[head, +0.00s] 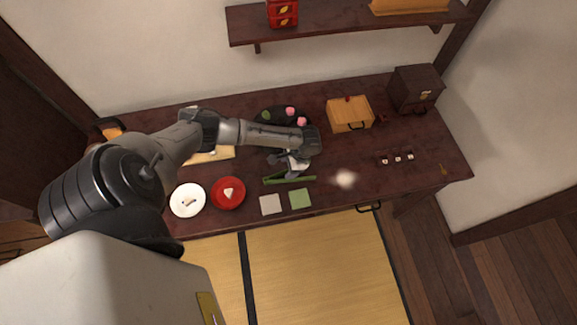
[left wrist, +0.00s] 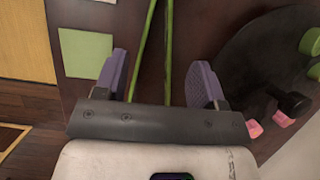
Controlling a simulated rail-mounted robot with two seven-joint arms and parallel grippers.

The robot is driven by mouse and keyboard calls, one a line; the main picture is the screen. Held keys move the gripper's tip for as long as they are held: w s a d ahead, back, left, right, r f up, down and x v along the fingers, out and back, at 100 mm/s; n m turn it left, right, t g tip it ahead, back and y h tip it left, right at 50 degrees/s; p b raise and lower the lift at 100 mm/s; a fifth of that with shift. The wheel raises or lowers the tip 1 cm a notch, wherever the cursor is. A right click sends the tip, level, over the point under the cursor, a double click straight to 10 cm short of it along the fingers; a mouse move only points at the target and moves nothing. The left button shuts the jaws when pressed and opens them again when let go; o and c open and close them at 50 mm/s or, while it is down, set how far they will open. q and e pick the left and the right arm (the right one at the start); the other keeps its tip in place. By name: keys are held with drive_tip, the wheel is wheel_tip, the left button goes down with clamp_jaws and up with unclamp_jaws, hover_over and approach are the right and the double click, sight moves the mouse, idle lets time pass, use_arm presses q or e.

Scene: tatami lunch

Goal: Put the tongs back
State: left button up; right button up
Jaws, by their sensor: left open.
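The green tongs (head: 289,180) lie on the dark table, just behind two square mats. They also show in the left wrist view as two long, narrow green arms (left wrist: 168,45). My left gripper (head: 293,165) is open above the table, close to the tongs in the head view. In the left wrist view its two purple-grey fingers (left wrist: 160,78) stand apart, with the tongs' arms showing between them. Nothing is gripped. I cannot tell the exact height of the fingers above the tongs. My right gripper is not in view.
A dark round tray (left wrist: 240,65) with pink and green pieces is beside the gripper. A green mat (head: 300,199), grey mat (head: 270,205), red plate (head: 228,205) and white plate (head: 188,213) line the front. A wooden box (head: 349,115) stands back right. A white wisp hangs right of the tongs.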

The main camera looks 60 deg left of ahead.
use_arm(q)
drive_tip(key=p+v, duration=0.1)
drive_tip(key=v, duration=0.9)
drive_tip(key=s+d+f+m+t+h, duration=0.15)
drive_tip(key=s+d, duration=0.25)
drive_tip(key=d, duration=0.5)
drive_tip(key=s+d+f+m+t, duration=0.15)
drive_tip(key=s+d, duration=0.25)
drive_tip(key=d, duration=0.5)
drive_tip(key=s+d+r+n+t, duration=0.1)
drive_tip(key=s+r+n+t, duration=0.2)
drive_tip(key=s+r+t, duration=0.2)
drive_tip(key=s+r, duration=0.3)
drive_tip(key=s, duration=0.2)
drive_tip(key=shift+s+d+r, duration=0.15)
drive_tip(key=shift+d+r, duration=0.05)
wheel_tip(320, 180, up, 23)
drive_tip(key=p, duration=2.3)
